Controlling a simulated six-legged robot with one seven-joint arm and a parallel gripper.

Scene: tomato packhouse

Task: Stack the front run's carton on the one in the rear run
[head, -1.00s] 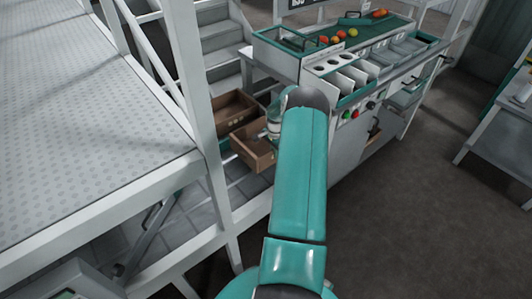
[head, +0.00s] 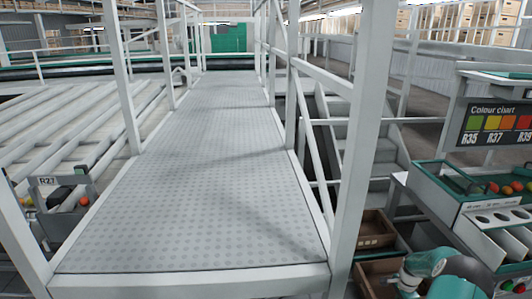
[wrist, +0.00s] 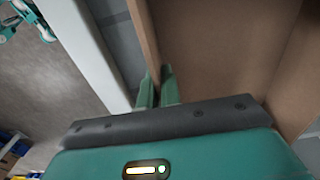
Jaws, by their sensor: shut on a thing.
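Two brown open cartons show at the lower right of the head view. The farther carton (head: 374,232) sits beside the stair foot. The nearer carton (head: 372,268) is just in front of it, cut by the frame's bottom edge and partly behind a white post. In the wrist view my gripper (wrist: 158,88) is shut on the upright wall of a carton (wrist: 225,50), one finger on each side, with the carton's bare inside to the right. It appears to be the nearer carton. The fingertips are hidden in the head view, and what lies under this carton cannot be seen.
A white post (head: 354,150) and railing stand left of the cartons, edging a raised walkway (head: 200,180). Stairs (head: 370,150) rise behind. A sorting bench (head: 450,215) with tomatoes and a colour chart (head: 495,130) stands at right, close to my arm.

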